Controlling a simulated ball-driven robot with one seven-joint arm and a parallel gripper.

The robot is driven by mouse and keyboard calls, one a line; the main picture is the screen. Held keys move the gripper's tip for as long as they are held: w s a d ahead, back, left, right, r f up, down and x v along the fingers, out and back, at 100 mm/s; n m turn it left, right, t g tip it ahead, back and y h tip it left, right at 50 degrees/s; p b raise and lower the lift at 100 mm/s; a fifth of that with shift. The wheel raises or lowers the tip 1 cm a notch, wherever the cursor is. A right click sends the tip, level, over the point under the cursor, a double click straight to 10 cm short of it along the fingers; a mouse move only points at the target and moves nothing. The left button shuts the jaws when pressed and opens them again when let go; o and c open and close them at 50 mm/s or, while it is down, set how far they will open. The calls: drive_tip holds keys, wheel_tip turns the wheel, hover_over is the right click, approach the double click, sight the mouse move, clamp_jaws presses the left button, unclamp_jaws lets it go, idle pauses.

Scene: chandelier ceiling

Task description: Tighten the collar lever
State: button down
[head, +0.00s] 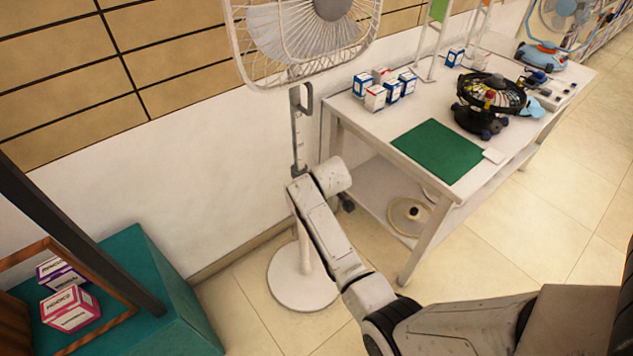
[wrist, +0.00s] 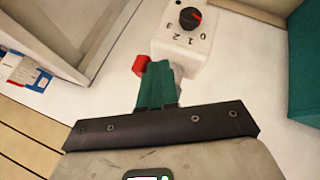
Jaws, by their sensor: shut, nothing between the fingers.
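The white pedestal fan (head: 305,285) stands by the wall in the head view, its wire-caged head at the top. Its post is partly hidden by my arm. In the wrist view, the fan's white control box (wrist: 205,42) carries a black dial (wrist: 190,18) with a red mark and the numbers 0 to 3. A small red piece (wrist: 140,65), seemingly the collar lever's end, shows beside the box. My gripper (wrist: 157,68) has teal fingers, shut and empty, with their tips just right of the red piece. Whether they touch it I cannot tell. The collar itself is hidden.
A white workbench (head: 480,180) stands right of the fan, with a green mat (head: 440,150), several small boxes (head: 375,97) and a black-caged fan (head: 490,95). A teal cabinet (head: 165,265) with boxes is at lower left. Tiled floor at right is clear.

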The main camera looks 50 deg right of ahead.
drive_tip(key=shift+w+a, duration=0.2)
drive_tip(key=shift+w, duration=0.55)
drive_tip(key=shift+a, duration=0.1)
